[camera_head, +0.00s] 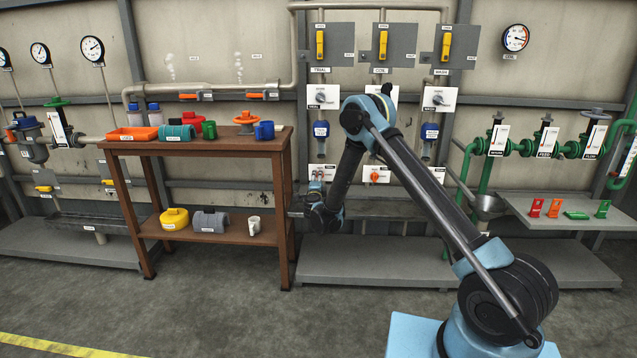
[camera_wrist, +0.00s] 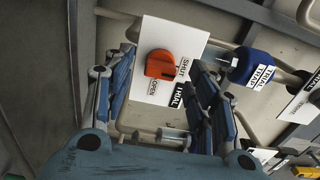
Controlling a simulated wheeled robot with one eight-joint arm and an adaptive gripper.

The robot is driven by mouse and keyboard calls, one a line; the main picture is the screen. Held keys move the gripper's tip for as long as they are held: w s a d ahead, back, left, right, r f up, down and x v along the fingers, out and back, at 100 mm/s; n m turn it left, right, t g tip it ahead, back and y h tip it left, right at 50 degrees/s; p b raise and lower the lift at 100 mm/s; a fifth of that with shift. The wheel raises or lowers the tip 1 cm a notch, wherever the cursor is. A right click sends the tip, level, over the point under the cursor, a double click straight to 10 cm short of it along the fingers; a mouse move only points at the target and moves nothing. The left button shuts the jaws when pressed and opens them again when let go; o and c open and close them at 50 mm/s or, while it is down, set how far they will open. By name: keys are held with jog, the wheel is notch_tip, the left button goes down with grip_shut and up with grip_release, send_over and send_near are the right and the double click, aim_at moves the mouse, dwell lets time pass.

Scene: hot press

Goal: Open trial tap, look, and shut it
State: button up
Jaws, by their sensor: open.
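The trial tap's white plate (camera_wrist: 208,42), marked TRIAL, SHUT and OPEN, fills the middle of the wrist view. Its orange handle (camera_wrist: 172,66) sits with one end close to the SHUT label; its exact setting is hard to tell. My gripper (camera_wrist: 160,72) is open, with one finger on each side of the handle, and holds nothing. Contact with the handle cannot be seen. The blue trial trap (camera_wrist: 252,66) shows to the right. In the head view my gripper (camera_head: 318,188) is at the trial plate (camera_head: 324,170) and hides its handle; the blue trap (camera_head: 321,129) hangs above.
A brown wooden shelf (camera_head: 225,149) with loose parts stands just left. A grey bench (camera_head: 365,262) lies below, and the floor in front is clear.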

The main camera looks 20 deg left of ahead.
jog(key=v, duration=0.9)
jog(key=shift+s, duration=0.1)
jog(key=w+d+r+n+y, duration=0.2)
jog(key=d+r+n, duration=0.1)
jog(key=r, duration=0.7)
jog(key=w+d+r+n+y, duration=0.1)
jog(key=d+r+n+y, duration=0.25)
jog(key=r, duration=0.65)
jog(key=s+d+r+n+g, duration=0.45)
jog(key=d+r+n, duration=0.3)
jog(key=d, duration=0.45)
jog(key=s+d+f+g+h, duration=0.3)
jog(key=s+d+f, duration=0.2)
jog(key=s+d, duration=0.8)
jog(key=s+d+f+n+g+h, duration=0.1)
jog(key=s+d+f+g+h, duration=0.2)
jog(key=s+d, duration=1)
jog(key=s+d+f+g+h, duration=0.4)
jog(key=s+d+f, duration=0.5)
jog(key=s+d, duration=0.4)
jog(key=s, duration=0.3)
jog(key=shift+g, duration=0.35)
